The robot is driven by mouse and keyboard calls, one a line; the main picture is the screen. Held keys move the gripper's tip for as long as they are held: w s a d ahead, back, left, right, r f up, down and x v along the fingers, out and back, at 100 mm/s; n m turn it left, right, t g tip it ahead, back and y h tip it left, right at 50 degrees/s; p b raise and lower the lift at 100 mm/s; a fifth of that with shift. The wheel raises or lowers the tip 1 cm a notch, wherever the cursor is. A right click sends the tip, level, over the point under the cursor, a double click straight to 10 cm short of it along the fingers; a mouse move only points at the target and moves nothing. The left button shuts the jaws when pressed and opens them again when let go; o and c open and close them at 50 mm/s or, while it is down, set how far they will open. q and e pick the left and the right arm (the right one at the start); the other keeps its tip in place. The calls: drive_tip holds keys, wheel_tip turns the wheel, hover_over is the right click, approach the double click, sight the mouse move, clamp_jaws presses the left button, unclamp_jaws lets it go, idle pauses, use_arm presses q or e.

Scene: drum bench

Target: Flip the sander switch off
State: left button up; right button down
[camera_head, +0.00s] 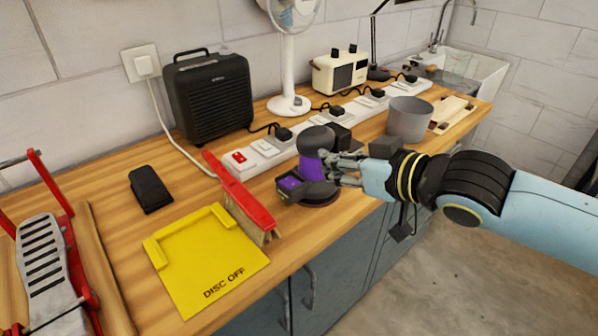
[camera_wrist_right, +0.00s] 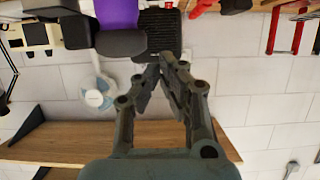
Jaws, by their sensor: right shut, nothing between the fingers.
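The sander (camera_head: 314,167), purple and black with a round pad at its base, stands upright on the wooden bench near the front edge. Its purple body (camera_wrist_right: 117,14) and a dark part of it also show at the top of the wrist view. My right gripper (camera_head: 330,167) is shut and empty at the sander's right side, its fingertips close to the body. I cannot tell whether they touch it. The same gripper (camera_wrist_right: 162,62) shows its fingers together in the wrist view. The sander's switch cannot be made out. My left gripper is out of view.
A yellow "DISC OFF" board (camera_head: 207,262) and a red-backed brush (camera_head: 240,195) lie left of the sander. Behind it runs a white power strip (camera_head: 262,153) with a red switch. A grey cup (camera_head: 408,120) stands to the right, a black heater (camera_head: 208,95) behind.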

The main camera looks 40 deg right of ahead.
drive_tip(key=b, duration=0.1)
hover_over(299, 185)
drive_tip(key=w, duration=0.1)
wheel_tip(299, 185, down, 4)
drive_tip(key=shift+r, duration=0.15)
drive_tip(key=f, duration=0.2)
drive_tip(key=shift+s+f, duration=0.45)
drive_tip(key=shift+f, duration=0.5)
drive_tip(key=shift+s+f+b, duration=0.3)
drive_tip(key=shift+f+b, duration=0.5)
drive_tip(key=shift+b, duration=0.1)
drive_tip(key=shift+s+r, duration=0.1)
drive_tip(key=shift+r, duration=0.1)
